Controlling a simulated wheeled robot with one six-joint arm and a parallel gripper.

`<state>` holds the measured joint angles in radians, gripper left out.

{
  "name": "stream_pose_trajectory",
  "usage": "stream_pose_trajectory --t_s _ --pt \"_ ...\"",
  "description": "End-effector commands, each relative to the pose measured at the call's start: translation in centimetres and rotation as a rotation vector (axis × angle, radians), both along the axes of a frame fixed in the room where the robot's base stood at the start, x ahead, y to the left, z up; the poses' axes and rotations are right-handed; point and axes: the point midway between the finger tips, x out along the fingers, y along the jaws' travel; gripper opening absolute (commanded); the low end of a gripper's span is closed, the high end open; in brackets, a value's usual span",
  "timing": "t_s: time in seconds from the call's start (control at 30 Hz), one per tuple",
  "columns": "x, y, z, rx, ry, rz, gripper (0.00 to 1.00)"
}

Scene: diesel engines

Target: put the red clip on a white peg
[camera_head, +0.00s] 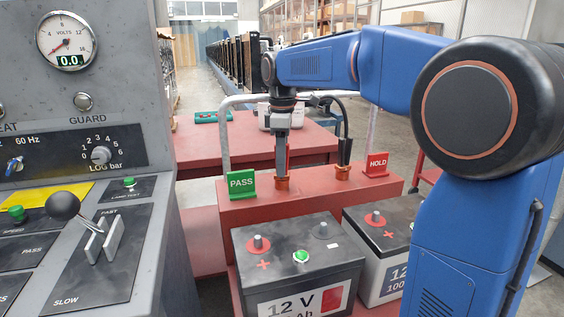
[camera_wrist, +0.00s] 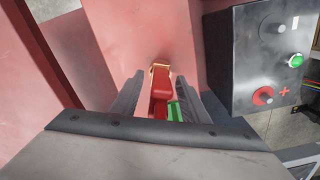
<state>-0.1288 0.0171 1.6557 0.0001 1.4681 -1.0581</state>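The red clip (camera_wrist: 160,95) stands upright in an orange-copper cup (camera_head: 282,184) on the red bench, beside the green PASS sign (camera_head: 241,183). In the head view a strip of the red clip (camera_head: 288,158) shows beside the fingers. My gripper (camera_head: 282,152) is right above the cup, pointing down. In the wrist view its two fingers (camera_wrist: 160,88) stand on either side of the red clip. Gaps show between them and the clip, with the green sign visible in the right gap. I cannot make out a white peg in either view.
A black clip (camera_head: 344,150) stands in a second copper cup (camera_head: 342,172) near the red HOLD sign (camera_head: 376,164). A 12 V battery (camera_head: 298,262) with two posts stands in front, with another battery (camera_head: 382,245) to its right. The grey control console (camera_head: 75,130) fills the left.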

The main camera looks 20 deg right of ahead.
Motion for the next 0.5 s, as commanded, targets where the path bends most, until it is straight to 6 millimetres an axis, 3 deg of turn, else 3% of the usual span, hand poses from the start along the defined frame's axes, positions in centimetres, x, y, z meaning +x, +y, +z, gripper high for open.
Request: stream_pose_trajectory --t_s 0.3,0.5 --pt "0.0 0.0 0.2 0.000 0.000 0.000 0.41" --pt "0.1 0.0 2.6 0.000 -0.002 0.000 0.41"
